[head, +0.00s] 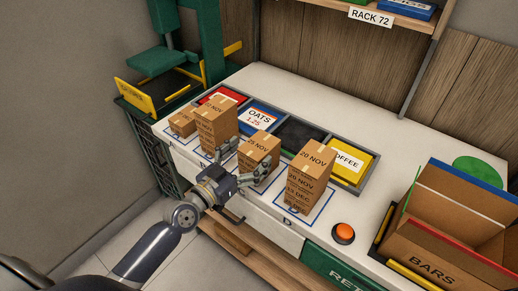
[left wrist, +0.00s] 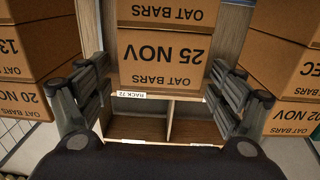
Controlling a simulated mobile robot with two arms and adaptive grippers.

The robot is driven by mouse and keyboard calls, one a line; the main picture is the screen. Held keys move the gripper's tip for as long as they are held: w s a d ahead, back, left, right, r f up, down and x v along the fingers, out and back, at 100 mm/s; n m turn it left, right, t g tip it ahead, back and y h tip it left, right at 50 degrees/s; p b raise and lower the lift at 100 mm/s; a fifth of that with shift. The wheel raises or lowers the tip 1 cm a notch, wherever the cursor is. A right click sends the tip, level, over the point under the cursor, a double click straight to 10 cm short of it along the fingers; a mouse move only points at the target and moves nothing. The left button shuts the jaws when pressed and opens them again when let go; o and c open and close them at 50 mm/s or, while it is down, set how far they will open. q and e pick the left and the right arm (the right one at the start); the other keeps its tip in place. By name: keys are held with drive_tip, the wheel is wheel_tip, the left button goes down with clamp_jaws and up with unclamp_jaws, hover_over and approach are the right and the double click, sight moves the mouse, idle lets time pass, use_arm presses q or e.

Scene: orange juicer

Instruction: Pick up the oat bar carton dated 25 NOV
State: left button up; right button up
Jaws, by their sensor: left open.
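The oat bar carton dated 25 NOV shows upside down in the middle of the left wrist view (left wrist: 165,52), its label facing the camera. In the head view it is the brown carton (head: 260,152) at the counter's front, between two taller stacks. My left gripper (head: 238,166) is open and empty at its front. In the left wrist view its fingers (left wrist: 160,88) lie one to each side of the carton, with gaps visible. I cannot tell how far they reach along its sides. My right gripper is not in view.
Carton stacks stand on both sides: one (head: 215,128) left, one (head: 305,178) right, close to the fingers. A small carton (head: 183,122) stands farther left. Behind are bins, including OATS (head: 258,117) and coffee (head: 350,160). An orange button (head: 344,233) and an open BARS box (head: 440,250) are at right.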

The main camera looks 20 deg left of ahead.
sight(271, 136)
use_arm(q)
drive_tip(key=p+x, duration=0.1)
drive_tip(key=x, duration=0.3)
drive_tip(key=shift+w+d+f, duration=0.1)
drive_tip(key=shift+w, duration=0.3)
drive_tip(key=shift+s, duration=0.15)
drive_tip(key=c, duration=1.3)
